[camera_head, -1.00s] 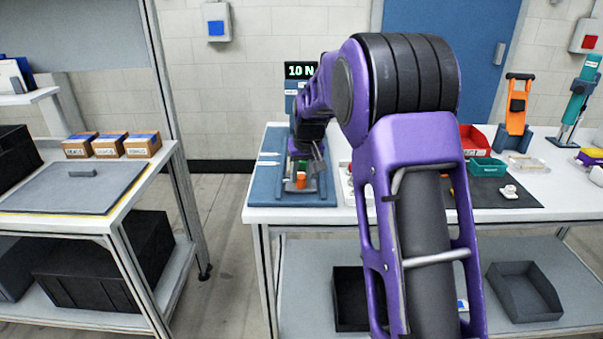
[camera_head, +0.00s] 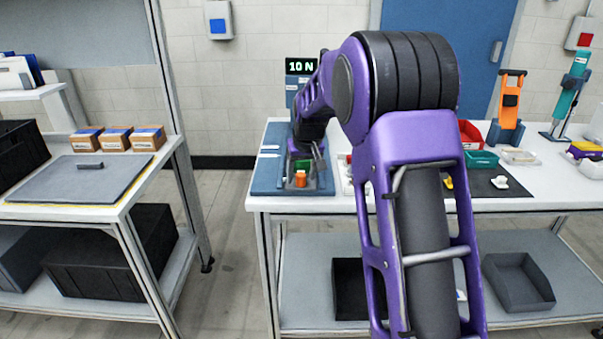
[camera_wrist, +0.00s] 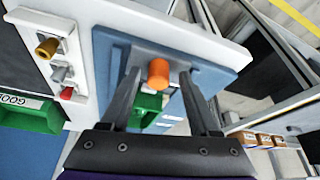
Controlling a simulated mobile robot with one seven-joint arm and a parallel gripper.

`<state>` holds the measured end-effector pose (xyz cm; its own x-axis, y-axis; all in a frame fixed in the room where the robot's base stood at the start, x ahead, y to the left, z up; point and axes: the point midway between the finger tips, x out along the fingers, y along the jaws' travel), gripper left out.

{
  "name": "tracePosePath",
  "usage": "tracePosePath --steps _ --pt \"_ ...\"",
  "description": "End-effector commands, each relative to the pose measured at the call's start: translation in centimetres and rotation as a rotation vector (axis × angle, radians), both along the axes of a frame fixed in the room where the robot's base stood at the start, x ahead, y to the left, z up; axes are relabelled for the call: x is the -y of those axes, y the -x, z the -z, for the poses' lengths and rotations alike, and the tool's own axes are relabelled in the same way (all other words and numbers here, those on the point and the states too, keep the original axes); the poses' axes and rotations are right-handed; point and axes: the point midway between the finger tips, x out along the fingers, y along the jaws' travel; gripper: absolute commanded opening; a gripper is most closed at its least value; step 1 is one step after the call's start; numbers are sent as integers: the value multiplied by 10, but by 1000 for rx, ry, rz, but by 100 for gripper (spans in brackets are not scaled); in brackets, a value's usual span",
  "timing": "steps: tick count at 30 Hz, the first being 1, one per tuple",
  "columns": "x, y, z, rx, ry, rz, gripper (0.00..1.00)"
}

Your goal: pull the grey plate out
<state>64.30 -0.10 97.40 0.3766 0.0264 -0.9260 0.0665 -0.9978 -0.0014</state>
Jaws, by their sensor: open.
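A flat grey plate (camera_head: 80,180) with a small dark handle lies on the left bench, apart from my gripper. My gripper (camera_head: 312,160) is over the blue fixture board (camera_head: 263,180) on the right table. In the wrist view my gripper (camera_wrist: 160,74) is open, its fingers on either side of an orange cylinder (camera_wrist: 158,73), with visible gaps. The orange cylinder also shows in the head view (camera_head: 300,180), near the board's front edge. A green part (camera_wrist: 148,108) shows between the fingers. What lies under the cylinder is partly hidden, so I cannot tell whether a grey plate is there.
A display (camera_head: 300,66) reading 10 N stands behind the board. Coloured pegs (camera_wrist: 47,48) and a green bin (camera_wrist: 30,115) are beside it. Cardboard boxes (camera_head: 117,138) stand on the left bench. An open floor gap (camera_head: 225,230) separates bench and table.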

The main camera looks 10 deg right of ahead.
Motion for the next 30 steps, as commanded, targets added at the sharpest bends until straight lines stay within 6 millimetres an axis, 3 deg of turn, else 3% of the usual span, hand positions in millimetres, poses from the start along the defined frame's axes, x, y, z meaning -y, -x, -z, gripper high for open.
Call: tracePosePath --steps 8,14,30 --pt "1 -1 -1 4 1 0 64" --pt "1 5 -20 8 0 0 64" --pt "4 53 -135 8 0 0 64"
